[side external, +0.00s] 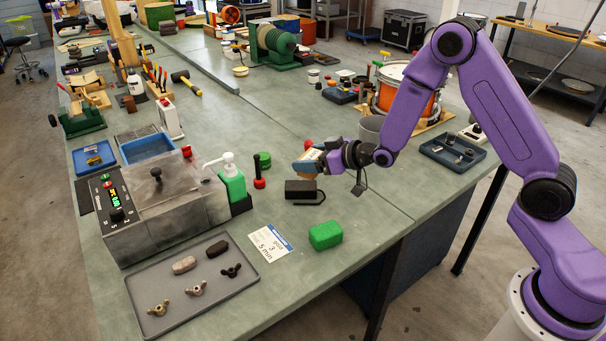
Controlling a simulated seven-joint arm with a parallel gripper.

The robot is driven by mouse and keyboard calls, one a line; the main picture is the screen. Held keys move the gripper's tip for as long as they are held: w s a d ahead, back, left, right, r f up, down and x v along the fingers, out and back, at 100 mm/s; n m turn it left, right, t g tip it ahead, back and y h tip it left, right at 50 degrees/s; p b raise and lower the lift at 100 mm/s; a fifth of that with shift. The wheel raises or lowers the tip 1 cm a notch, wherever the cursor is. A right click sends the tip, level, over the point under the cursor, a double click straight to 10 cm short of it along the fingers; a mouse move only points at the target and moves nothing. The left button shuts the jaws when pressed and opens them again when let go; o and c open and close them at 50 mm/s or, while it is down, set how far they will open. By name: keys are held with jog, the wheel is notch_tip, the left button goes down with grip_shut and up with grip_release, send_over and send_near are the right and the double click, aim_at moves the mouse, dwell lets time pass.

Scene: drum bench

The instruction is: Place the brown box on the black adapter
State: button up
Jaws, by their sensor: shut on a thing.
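The black adapter (300,189) lies on the green bench top, a dark block with a black cable looping at its right side. My gripper (308,162) is above and slightly to the right of the adapter, pointing left. It is shut on the brown box (313,155), a small tan-brown piece showing between the bluish fingers. The box appears held clear above the adapter. The fingers hide much of it, and its exact height cannot be told.
A green block (325,235) and a printed card (270,243) lie in front of the adapter. A grey cup (370,130) stands behind my wrist. A grey tray (225,287) holds wing nuts.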

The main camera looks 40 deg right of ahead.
jog(key=w+f, duration=0.3)
jog(key=shift+a+f, duration=0.2)
jog(key=shift+f, duration=1.7)
jog(key=shift+f, duration=0.15)
jog(key=o, duration=1)
jog(key=shift+o, duration=0.2)
